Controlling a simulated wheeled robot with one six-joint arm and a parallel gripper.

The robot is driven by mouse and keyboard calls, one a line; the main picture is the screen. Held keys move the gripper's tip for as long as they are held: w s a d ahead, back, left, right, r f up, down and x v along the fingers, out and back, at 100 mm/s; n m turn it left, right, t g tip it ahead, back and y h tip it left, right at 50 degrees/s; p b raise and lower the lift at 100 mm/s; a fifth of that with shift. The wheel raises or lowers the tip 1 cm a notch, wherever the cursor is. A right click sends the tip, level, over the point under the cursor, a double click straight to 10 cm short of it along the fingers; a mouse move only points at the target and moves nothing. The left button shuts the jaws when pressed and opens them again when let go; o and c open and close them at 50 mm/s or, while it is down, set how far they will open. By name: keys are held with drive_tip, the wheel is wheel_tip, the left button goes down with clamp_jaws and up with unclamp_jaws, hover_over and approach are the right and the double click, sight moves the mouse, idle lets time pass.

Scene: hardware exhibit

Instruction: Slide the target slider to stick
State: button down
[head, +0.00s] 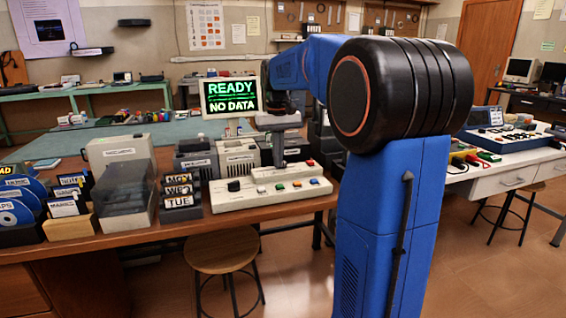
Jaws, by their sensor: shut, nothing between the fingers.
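A light beige control panel (222,204) lies on the wooden table, in the middle of the head view. A black knob (234,186) stands up at its left end; it may be the slider, but its track and any "stick" label are too small to read. Several small coloured buttons sit along the panel's right part. My gripper (279,163) points down over the panel's rear middle, right of the black knob and apart from it. It is shut and empty. Whether its tips touch the panel cannot be told.
Beige boxes (238,157) stand close behind the panel. A monitor (231,97) reads READY NO DATA. A stool (222,251) stands before the table.

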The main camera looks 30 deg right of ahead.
drive_tip(key=shift+s+d, duration=0.2)
drive_tip(key=shift+d, duration=0.45)
drive_tip(key=shift+s+d, duration=0.15)
drive_tip(key=shift+d, duration=0.45)
idle(0.3)
drive_tip(key=shift+a, duration=0.25)
idle(0.5)
drive_tip(key=shift+r, duration=3.5)
drive_tip(key=s+a+f+n+t, duration=0.1)
drive_tip(key=s+a+f, duration=0.5)
drive_tip(key=s, duration=0.3)
drive_tip(key=s+a+f+n+t, duration=0.1)
drive_tip(key=s+a+f+t, duration=0.1)
drive_tip(key=s+a+f, duration=0.4)
drive_tip(key=s+a+f+n+t, duration=0.1)
drive_tip(key=s+a+f, duration=0.5)
drive_tip(key=s, duration=0.8)
wheel_tip(320, 180, down, 3)
drive_tip(key=shift+s+a+r+t, duration=0.2)
drive_tip(key=shift+a+t, duration=0.1)
drive_tip(key=shift+t, duration=0.1)
